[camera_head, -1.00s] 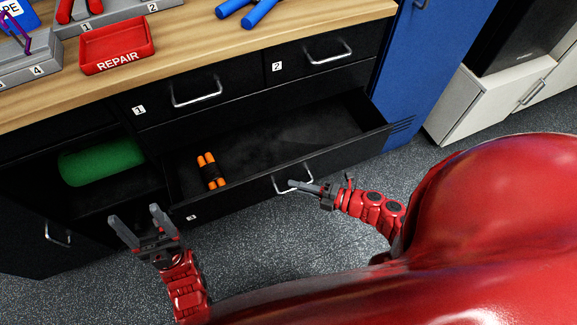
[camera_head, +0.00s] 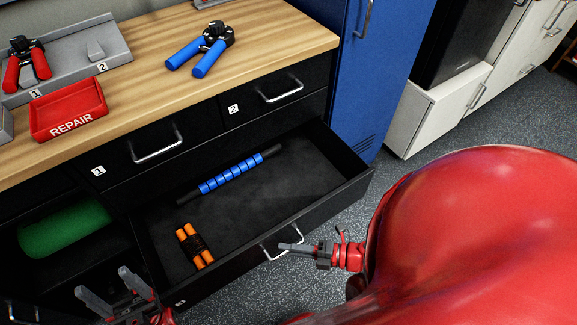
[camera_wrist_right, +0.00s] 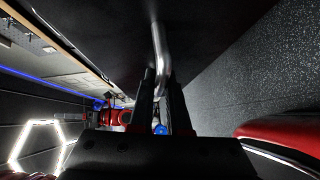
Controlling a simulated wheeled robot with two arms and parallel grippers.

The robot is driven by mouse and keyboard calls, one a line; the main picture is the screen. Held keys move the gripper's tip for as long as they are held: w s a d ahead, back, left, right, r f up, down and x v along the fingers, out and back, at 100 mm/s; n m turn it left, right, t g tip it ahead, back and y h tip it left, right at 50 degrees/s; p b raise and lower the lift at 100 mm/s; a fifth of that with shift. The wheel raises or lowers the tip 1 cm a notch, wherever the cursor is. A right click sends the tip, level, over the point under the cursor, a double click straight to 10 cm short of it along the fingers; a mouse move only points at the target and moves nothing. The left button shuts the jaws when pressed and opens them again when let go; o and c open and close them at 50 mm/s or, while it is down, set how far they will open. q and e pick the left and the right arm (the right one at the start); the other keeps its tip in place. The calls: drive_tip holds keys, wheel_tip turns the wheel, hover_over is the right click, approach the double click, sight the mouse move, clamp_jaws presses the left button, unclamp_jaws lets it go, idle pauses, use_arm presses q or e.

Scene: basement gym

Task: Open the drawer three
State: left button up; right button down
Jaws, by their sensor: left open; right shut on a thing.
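Drawer three (camera_head: 330,205) is the wide black lower drawer, pulled well out of the cabinet in the head view. Inside it lie a blue roller stick (camera_head: 232,174) and an orange-and-black handled item (camera_head: 194,246). My right gripper (camera_head: 284,246) is shut on the drawer's silver handle (camera_head: 270,254). In the right wrist view the handle (camera_wrist_right: 158,45) runs between the two fingers. My left gripper (camera_head: 102,284) is open and empty, left of the drawer's front corner, low in the head view.
Drawer one (camera_head: 150,135) and drawer two (camera_head: 270,92) are closed above. The wooden top (camera_head: 270,30) holds a red REPAIR tray (camera_head: 68,110) and hand grips (camera_head: 203,50). A green roll (camera_head: 64,228) sits in the left shelf. A blue locker (camera_head: 375,75) stands right.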

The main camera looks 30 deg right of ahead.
drive_tip(key=c, duration=0.9)
unclamp_jaws()
drive_tip(key=shift+d, duration=0.1)
drive_tip(key=shift+v, duration=8.7)
